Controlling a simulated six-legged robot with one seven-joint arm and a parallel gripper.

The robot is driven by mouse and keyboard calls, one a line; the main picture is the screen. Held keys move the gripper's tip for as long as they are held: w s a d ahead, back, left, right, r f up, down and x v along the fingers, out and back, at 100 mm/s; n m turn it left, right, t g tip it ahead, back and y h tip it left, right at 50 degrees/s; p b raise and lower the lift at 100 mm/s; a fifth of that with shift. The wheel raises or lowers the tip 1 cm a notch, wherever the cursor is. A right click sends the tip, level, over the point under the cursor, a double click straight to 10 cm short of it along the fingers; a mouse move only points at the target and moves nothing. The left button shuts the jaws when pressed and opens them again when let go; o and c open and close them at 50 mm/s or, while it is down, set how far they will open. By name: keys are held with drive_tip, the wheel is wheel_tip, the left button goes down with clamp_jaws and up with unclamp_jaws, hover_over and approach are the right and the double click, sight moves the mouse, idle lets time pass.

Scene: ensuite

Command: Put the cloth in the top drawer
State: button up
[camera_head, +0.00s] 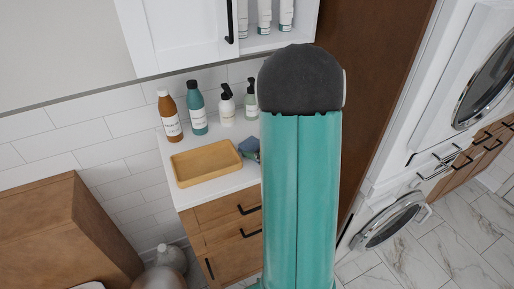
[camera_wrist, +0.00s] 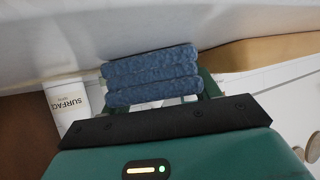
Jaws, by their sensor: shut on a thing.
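My gripper (camera_wrist: 155,88) is shut on the blue folded cloth (camera_wrist: 152,76), which fills the space between the green fingers in the wrist view. In the head view the cloth (camera_head: 249,145) shows as a small blue patch beside my arm, just right of the tray and over or on the white counter. I cannot tell whether it touches the counter. The top drawer (camera_head: 218,208) is in the wooden cabinet under the counter, with a black handle, and looks shut. My arm hides the cabinet's right side.
A tan tray (camera_head: 180,173) lies on the counter. An orange-brown bottle (camera_head: 169,116), a teal bottle (camera_head: 197,108) and white pump bottles (camera_head: 227,105) stand behind. A white wall cabinet (camera_head: 180,35) hangs above. A wooden cabinet (camera_head: 60,235) stands left, white laundry machines (camera_head: 395,205) right.

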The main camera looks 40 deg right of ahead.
drive_tip(key=o, duration=1.1)
drive_tip(key=shift+c, duration=0.2)
drive_tip(key=shift+r, duration=0.2)
drive_tip(key=v, duration=1.2)
drive_tip(key=shift+w, duration=0.1)
